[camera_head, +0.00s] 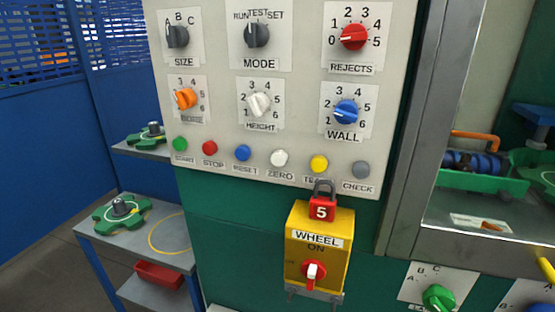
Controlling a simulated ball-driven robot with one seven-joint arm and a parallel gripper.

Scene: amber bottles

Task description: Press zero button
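The zero button (279,158) is a round white button in a row on the pale control panel (222,70), with the label ZERO (280,175) under it. The blue RESET button (242,153) is to its left and the yellow button (319,163) is to its right. Nothing covers the zero button. My gripper is not in view.
Dials such as the white HEIGHT knob (259,104) sit above the buttons. A yellow WHEEL box (318,247) with a red padlock (321,208) juts out below, right of the zero button. A metal frame (422,130) stands at right. Shelves (130,245) are at left.

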